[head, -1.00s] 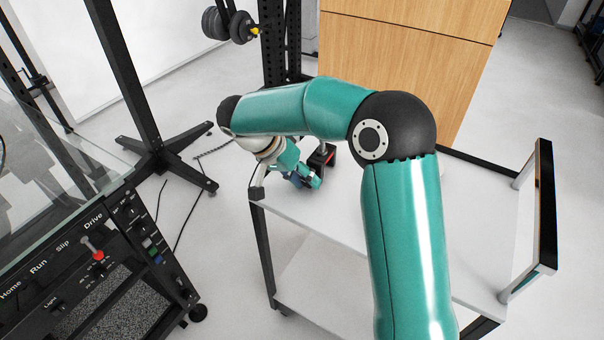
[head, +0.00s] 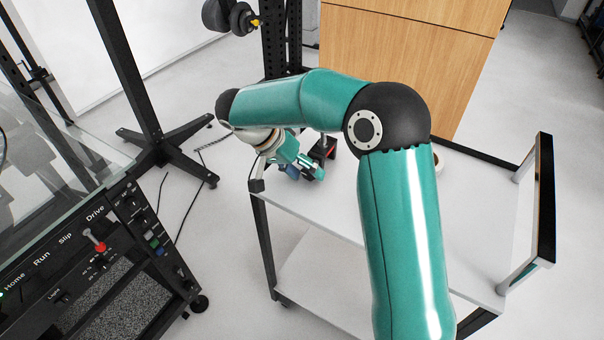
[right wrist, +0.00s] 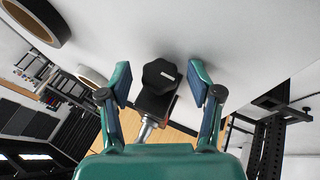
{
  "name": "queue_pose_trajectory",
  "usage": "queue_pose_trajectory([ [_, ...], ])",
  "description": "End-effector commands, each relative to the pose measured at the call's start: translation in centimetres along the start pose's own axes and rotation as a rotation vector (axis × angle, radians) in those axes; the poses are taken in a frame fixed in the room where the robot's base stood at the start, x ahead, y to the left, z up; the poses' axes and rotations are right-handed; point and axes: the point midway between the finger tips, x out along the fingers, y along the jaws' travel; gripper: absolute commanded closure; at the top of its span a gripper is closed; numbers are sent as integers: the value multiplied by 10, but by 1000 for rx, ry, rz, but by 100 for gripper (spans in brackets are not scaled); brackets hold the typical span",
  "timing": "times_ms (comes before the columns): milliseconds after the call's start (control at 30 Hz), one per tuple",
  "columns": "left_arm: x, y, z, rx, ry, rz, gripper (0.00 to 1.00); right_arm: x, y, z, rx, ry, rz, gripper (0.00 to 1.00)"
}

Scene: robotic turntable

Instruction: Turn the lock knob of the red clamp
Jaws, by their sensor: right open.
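The red clamp (head: 334,143) is at the back of the white cart's top in the head view, partly hidden behind my right arm and gripper. In the right wrist view its black lobed lock knob (right wrist: 160,75) shows, with a dark body and a metal rod below it. My right gripper (right wrist: 159,78) is open, with one finger on each side of the knob and a visible gap on both sides. The right gripper (head: 305,170) also shows in the head view, low over the cart top in front of the clamp. My left gripper is out of view.
The white cart (head: 300,205) has a raised black-and-grey handle (head: 543,200) at right. A pale ring-shaped roll (head: 441,162) sits behind my arm. A black control panel (head: 110,235) stands at left, a wooden cabinet (head: 410,60) behind. The cart's front left top is clear.

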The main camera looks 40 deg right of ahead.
Motion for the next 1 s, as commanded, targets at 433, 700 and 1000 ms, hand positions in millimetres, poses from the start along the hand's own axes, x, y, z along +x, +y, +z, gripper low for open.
queue_pose_trajectory([
  [433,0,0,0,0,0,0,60,-48,0,1,0,2,-4,36],
  [700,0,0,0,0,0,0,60,-75,1,1,0,1,-1,36],
  [1000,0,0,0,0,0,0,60,-78,1,2,-1,0,0,36],
])
